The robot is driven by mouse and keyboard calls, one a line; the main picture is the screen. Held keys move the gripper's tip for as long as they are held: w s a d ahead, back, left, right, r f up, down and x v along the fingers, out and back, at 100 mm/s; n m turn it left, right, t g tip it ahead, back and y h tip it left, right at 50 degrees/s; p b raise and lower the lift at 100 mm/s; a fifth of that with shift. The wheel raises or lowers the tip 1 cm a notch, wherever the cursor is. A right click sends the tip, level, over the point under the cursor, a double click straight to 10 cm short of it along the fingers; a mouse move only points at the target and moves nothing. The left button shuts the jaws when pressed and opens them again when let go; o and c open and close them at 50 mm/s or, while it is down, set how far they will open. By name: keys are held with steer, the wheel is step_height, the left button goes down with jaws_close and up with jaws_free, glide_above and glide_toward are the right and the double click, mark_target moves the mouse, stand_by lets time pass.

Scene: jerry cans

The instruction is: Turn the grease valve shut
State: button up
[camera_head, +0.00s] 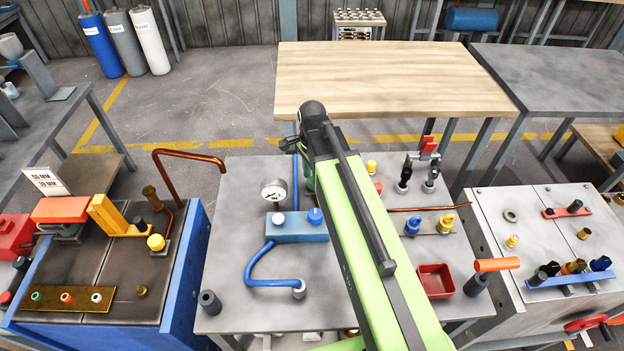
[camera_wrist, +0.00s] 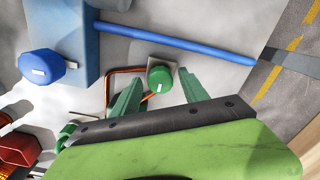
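A round green knob (camera_wrist: 160,79) with a white mark shows in the wrist view, on a small pale plate beside a copper pipe (camera_wrist: 108,90). It may be the grease valve; no label on it is readable. My gripper (camera_wrist: 158,74) is open, with one green finger on each side of the knob and a gap on both sides. Whether the fingertips are down at the knob's height is hard to tell. In the head view, my green arm hides the knob and most of my gripper.
A blue box with a blue knob (camera_head: 315,215) and a pressure gauge (camera_head: 273,192) stands left of my arm on the grey bench (camera_head: 235,245). Blue (camera_head: 411,226) and yellow (camera_head: 446,223) valves and a red tray (camera_head: 435,281) are to the right. A bare wooden table (camera_head: 390,80) stands behind.

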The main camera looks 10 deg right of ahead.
jaws_close()
steer(key=shift+n, duration=0.3)
steer(key=n, duration=0.3)
steer(key=shift+n, duration=0.3)
steer(key=n, duration=0.4)
steer(key=shift+s+n, duration=0.1)
steer(key=shift+n, duration=0.2)
steer(key=n, duration=0.4)
steer(key=shift+d+n, duration=0.1)
steer(key=shift+n, duration=2.5)
